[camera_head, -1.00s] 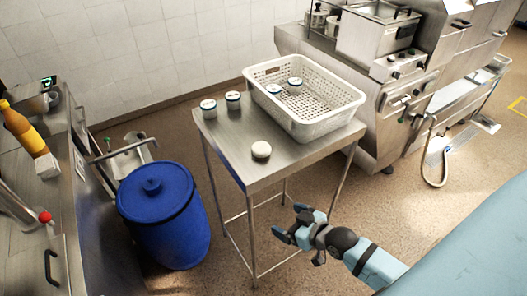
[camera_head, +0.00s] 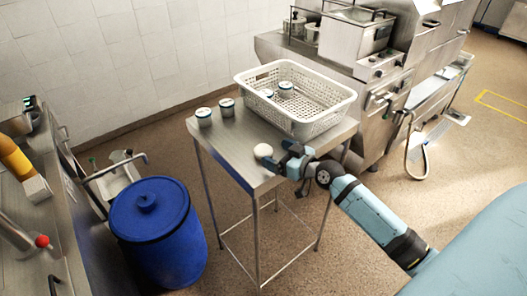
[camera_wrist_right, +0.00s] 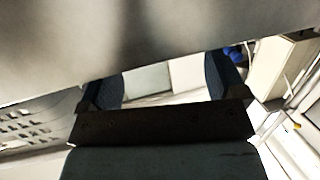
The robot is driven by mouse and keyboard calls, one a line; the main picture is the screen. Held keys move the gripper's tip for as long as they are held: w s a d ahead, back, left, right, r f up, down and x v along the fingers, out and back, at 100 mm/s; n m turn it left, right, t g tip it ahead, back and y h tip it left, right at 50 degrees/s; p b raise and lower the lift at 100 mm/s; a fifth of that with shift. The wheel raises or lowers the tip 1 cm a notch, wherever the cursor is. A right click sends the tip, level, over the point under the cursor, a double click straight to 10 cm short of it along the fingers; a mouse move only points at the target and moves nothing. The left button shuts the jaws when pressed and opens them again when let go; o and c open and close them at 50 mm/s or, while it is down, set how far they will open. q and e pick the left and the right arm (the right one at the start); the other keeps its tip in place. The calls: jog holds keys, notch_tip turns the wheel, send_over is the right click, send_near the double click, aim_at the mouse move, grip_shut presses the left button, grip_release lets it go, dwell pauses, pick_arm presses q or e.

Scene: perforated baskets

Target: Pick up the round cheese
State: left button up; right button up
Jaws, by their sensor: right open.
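The round cheese (camera_head: 263,151) is a small, pale, rounded piece on the near part of the steel table (camera_head: 226,150). My right gripper (camera_head: 279,157) is open at the table's near right edge, just right of the cheese, with its fingertips close to it. I cannot tell whether they touch it. In the right wrist view the two dark fingers (camera_wrist_right: 166,84) stand apart, and I cannot make out the cheese between them. My left gripper is not in view.
A white perforated basket (camera_head: 307,127) stands on the table behind the cheese, with white-and-blue tubs inside. Two similar tubs, a left one (camera_head: 204,117) and a right one (camera_head: 227,107), stand left of it. A blue barrel (camera_head: 156,235) stands on the floor at left.

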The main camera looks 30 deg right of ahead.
aim_at(270, 153)
jog(key=shift+a+f+p+x, duration=0.15)
jog(key=shift+p+x, duration=0.2)
jog(key=shift+x, duration=1)
jog(key=shift+a+f+p+x, duration=0.15)
jog(key=shift+p+x, duration=0.15)
jog(key=shift+x, duration=1.05)
jog(key=shift+s, duration=0.15)
jog(key=c, duration=1)
jog(key=shift+r, duration=0.15)
